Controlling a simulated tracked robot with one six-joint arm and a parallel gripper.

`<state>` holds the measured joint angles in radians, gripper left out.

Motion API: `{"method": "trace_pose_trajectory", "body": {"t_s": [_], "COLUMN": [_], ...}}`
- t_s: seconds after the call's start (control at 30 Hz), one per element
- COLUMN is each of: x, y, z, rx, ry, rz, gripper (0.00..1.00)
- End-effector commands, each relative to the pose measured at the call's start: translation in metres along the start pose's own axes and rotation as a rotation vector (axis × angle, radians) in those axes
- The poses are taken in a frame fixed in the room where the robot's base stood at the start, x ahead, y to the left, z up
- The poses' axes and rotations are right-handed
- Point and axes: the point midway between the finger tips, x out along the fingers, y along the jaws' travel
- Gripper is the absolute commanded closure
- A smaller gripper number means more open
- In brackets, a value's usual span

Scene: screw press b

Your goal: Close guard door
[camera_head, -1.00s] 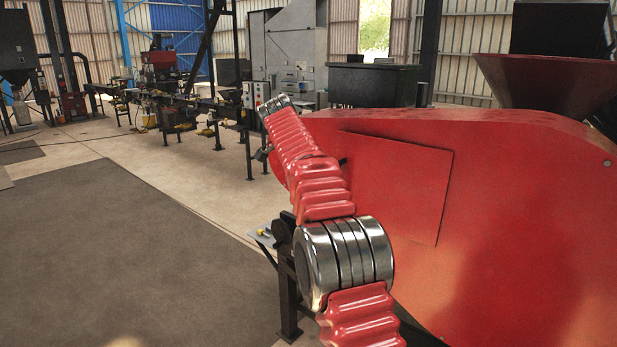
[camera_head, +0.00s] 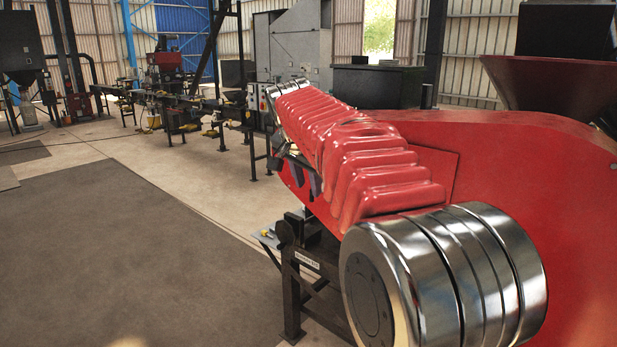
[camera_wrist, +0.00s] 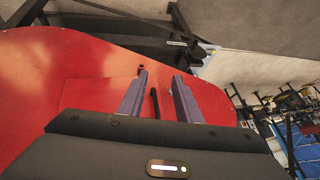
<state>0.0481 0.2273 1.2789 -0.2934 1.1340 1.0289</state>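The guard door looks like a square red panel (camera_head: 436,160) on the side of the red press, mostly hidden behind my arm in the head view. I cannot tell from these frames whether it stands ajar. In the wrist view the panel (camera_wrist: 88,95) shows with faint edges. A thin black bar, perhaps its handle (camera_wrist: 155,103), shows between my fingers. My gripper (camera_wrist: 160,74) is open, with its two grey-purple fingers apart and nothing held. It also shows in the head view (camera_head: 312,188), pointing down beside the press's left end.
The red press body (camera_head: 560,200) fills the right side, with a red hopper (camera_head: 550,82) above. A black stand (camera_head: 291,290) is under its left end. The dark floor mat (camera_head: 120,250) at left is clear. Other machines stand far back.

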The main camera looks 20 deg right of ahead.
Motion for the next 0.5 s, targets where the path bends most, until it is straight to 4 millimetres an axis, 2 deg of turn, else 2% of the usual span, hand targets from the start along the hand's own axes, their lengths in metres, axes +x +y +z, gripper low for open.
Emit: {"method": "trace_pose_trajectory", "body": {"t_s": [0.03,0.2,0.5], "x": [-0.009,-0.031,-0.059], "y": [0.008,0.036,0.092], "z": [0.008,0.038,0.099], "rx": [-0.032,-0.155,-0.367], "ry": [-0.007,-0.037,-0.083], "rz": [-0.008,-0.031,-0.08], "gripper": [0.69,0.69,0.69]}}
